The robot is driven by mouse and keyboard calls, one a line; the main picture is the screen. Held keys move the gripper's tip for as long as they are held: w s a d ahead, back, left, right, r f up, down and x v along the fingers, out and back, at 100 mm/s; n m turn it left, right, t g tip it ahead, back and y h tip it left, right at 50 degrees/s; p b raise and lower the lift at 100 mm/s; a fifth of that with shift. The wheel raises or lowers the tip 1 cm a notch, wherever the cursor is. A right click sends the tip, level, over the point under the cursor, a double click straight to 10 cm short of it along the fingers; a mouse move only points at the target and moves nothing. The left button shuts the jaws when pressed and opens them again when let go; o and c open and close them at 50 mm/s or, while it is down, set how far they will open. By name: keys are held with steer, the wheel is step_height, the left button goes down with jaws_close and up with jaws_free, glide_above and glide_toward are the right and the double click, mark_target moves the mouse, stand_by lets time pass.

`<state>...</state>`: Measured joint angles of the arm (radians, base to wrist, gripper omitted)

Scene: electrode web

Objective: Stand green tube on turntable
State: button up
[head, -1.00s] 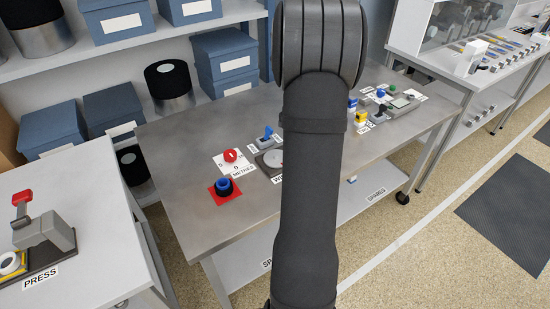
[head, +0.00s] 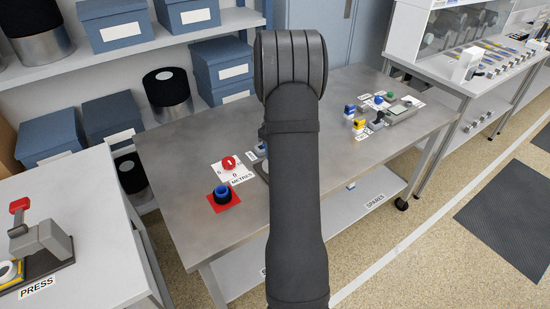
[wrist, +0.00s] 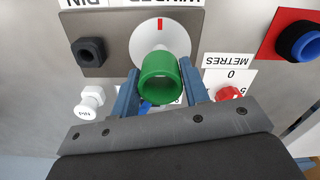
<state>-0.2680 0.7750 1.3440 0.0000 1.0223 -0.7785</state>
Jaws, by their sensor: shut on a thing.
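My gripper (wrist: 160,90) is shut on the green tube (wrist: 158,72), its blue fingers on either side of it. The tube's open end faces the wrist camera. Beyond the tube in the wrist view is a white disc with a red mark (wrist: 160,27), which looks like the turntable, on a grey-brown plate (wrist: 117,30). The tube overlaps the disc's near part in this view; I cannot tell whether they touch. In the head view my arm hides the gripper, the tube and the disc.
A black hexagonal piece (wrist: 90,50) sits on the same plate. A white pin (wrist: 90,100) and a red knob (wrist: 230,92) flank the fingers. A blue-and-black ring (head: 221,194) stands on a red square. Several small parts (head: 372,112) lie farther right on the bench (head: 190,150).

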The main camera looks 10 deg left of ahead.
steer(key=shift+f, duration=1.95)
steer(key=shift+f, duration=0.15)
steer(key=o, duration=0.9)
steer(key=shift+o, duration=0.2)
step_height(320, 180, up, 12)
steer(key=shift+r, duration=0.2)
